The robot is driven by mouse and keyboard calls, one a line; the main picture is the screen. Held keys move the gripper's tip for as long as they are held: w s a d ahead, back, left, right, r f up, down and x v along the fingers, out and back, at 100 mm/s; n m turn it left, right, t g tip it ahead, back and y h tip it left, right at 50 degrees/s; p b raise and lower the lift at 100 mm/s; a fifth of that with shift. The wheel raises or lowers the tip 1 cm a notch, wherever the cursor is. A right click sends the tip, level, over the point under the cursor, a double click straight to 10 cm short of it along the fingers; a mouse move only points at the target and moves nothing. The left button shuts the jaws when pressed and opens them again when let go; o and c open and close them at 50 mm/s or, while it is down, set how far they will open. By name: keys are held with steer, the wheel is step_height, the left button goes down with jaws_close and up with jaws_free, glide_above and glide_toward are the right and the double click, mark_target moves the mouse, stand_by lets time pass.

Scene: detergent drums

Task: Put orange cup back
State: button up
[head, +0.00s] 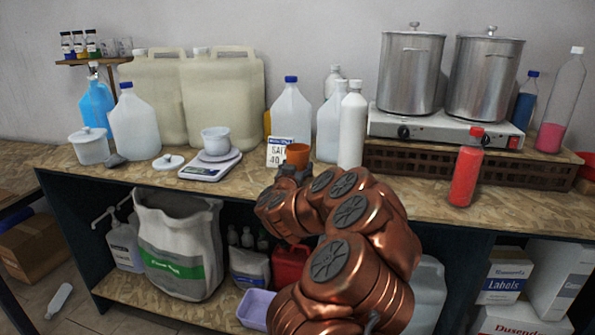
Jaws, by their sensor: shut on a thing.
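My copper-coloured arm hides most of the gripper's fingers and the bench just in front. I cannot tell whether the cup's base touches the bench top.
A salt box (280,153) and a white bottle (352,127) stand close to the cup. A scale (210,167) with a white cup (215,140) is to the left. A red bottle (466,170) stands right. The front bench strip (420,185) is clear.

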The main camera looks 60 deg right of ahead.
steer(key=shift+w+d+f, duration=0.1)
steer(key=shift+d+f, duration=0.1)
steer(key=shift+d, duration=0.05)
steer(key=shift+f, duration=0.55)
steer(key=shift+f, duration=0.2)
steer(key=o, duration=1.2)
steer(key=shift+r, duration=0.1)
